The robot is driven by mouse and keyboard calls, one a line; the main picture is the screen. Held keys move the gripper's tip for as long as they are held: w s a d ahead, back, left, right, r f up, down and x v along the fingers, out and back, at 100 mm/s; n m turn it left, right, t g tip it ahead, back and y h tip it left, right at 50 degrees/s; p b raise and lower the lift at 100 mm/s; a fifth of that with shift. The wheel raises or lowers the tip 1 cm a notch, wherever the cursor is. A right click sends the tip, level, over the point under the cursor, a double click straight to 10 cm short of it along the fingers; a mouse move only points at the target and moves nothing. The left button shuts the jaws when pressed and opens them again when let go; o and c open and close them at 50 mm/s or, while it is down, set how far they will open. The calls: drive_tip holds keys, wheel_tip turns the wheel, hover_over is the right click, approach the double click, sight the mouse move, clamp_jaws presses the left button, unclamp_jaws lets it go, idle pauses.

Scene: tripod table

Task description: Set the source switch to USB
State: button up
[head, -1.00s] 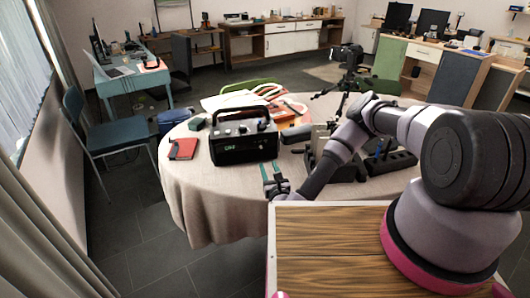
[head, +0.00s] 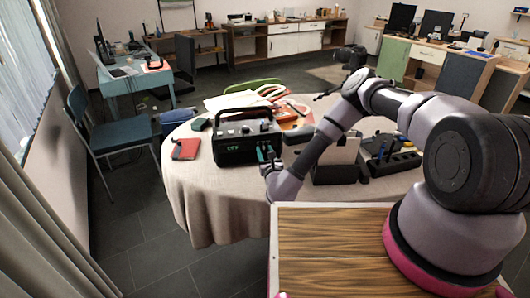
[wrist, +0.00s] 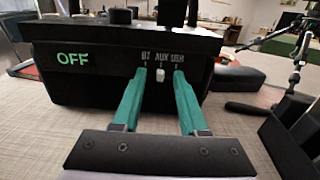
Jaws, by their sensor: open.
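The black radio-like box (head: 232,151) stands on the round table, and its front fills the upper part of the wrist view (wrist: 90,88). Its green display (wrist: 73,59) reads OFF. To the right of it are the labels BT, AUX and what looks like USB, the last partly blurred. The small white source switch (wrist: 161,75) sits below the middle label, AUX. My gripper (wrist: 159,74) is open, its two green fingers at the box front, one on each side of the switch. I cannot tell whether either finger touches it. In the head view my gripper (head: 266,154) is at the box's right front.
A red notebook (head: 186,149) lies left of the box. A dark block (wrist: 240,77) lies to its right, and a black organizer (head: 392,164) stands further right. The table's cloth (head: 215,195) is clear in front of the box.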

clamp_jaws()
